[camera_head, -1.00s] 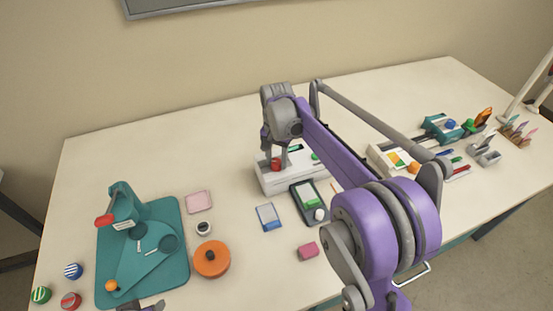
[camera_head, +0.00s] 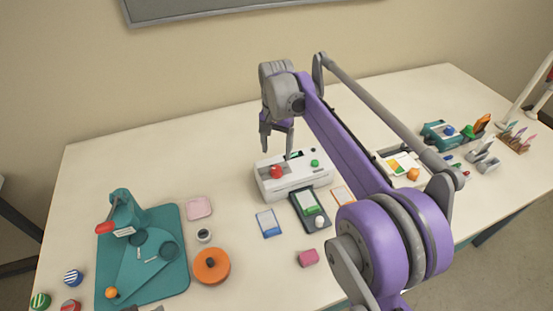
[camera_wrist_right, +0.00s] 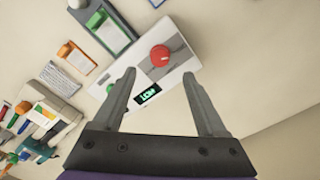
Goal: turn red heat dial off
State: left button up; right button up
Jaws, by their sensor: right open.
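The red heat dial (camera_head: 277,172) sits on top of the white laminator (camera_head: 300,180), near its left end. It also shows in the right wrist view (camera_wrist_right: 160,55), with a small pale mark on its face. Beside it is a dark display (camera_wrist_right: 148,94) with green characters that seem to read LOW. A green button (camera_head: 315,163) is farther right on the laminator. My right gripper (camera_head: 277,152) is open and empty above and behind the dial, apart from it. A sliver of what may be my left gripper (camera_head: 156,309) shows at the bottom edge; its jaws cannot be made out.
A dark tray with a green card (camera_head: 309,202) and a blue card (camera_head: 268,222) lie in front of the laminator. A teal mat (camera_head: 176,284) with a teal device is on the left, near an orange disc (camera_head: 212,266). The table behind the laminator is clear.

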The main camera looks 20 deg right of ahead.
notch_tip(320, 180, up, 3)
jog(key=shift+r, duration=0.1)
dwell(0.5)
jog(key=s+a+f+n+t, duration=0.1)
jog(key=s+a+f+n, duration=0.1)
jog(key=s, duration=0.6)
jog(key=s+a+f+n+t, duration=0.2)
jog(key=s+f+n, duration=0.2)
jog(key=s, duration=0.5)
jog(key=s+a+f+n+t, duration=0.2)
jog(key=s+f+n, duration=0.1)
jog(key=s+f, duration=0.4)
jog(key=shift+s+a+f, duration=0.1)
jog(key=shift+s+a, duration=0.1)
jog(key=shift+s, duration=0.25)
jog(key=shift+s+a, duration=0.15)
jog(key=shift+s, duration=0.3)
